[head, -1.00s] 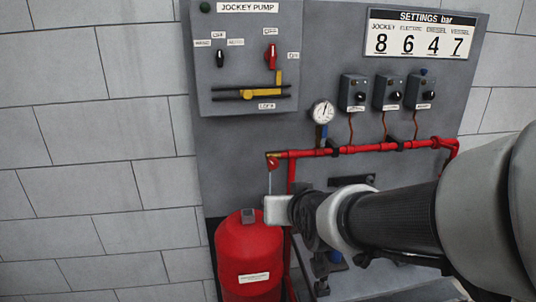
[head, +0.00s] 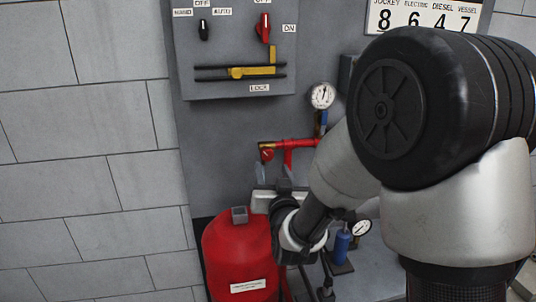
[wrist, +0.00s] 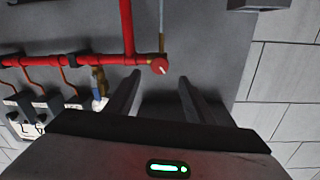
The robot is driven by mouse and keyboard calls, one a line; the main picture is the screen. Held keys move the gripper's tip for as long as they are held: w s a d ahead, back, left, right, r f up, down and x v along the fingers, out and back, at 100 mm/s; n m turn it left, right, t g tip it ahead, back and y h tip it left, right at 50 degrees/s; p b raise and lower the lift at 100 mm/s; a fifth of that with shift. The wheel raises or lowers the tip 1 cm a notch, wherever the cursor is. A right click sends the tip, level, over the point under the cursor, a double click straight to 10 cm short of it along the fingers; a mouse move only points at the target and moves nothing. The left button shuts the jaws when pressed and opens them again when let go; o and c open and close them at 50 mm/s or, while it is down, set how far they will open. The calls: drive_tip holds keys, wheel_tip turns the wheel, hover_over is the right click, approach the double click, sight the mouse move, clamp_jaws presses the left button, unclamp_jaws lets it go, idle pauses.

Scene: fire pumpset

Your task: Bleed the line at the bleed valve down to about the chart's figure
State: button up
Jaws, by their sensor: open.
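The bleed valve (head: 267,155), a small red knob on a brass fitting, sits at the left end of the red pipe. The knob also shows in the wrist view (wrist: 159,67), beyond and between my fingers. My gripper (head: 273,174) is open and empty, just below the valve in the head view. In the wrist view its two fingers (wrist: 160,88) point towards the knob, apart from it. The settings chart (head: 425,17) shows 8, 6, 4, 7 at the top right; its title is cut off. The white gauge (head: 322,96) stands above the pipe; its reading is too small to tell.
A red vessel (head: 238,262) stands below the valve, close to my gripper. The jockey pump panel (head: 225,80) is above left, with switches and a yellow lock bar (head: 252,72). A second gauge (head: 361,228) is lower right. My arm hides much of the pipe and switch boxes.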

sight(268, 155)
drive_tip(key=x, duration=1)
drive_tip(key=shift+w, duration=0.2)
drive_tip(key=c, duration=1.1)
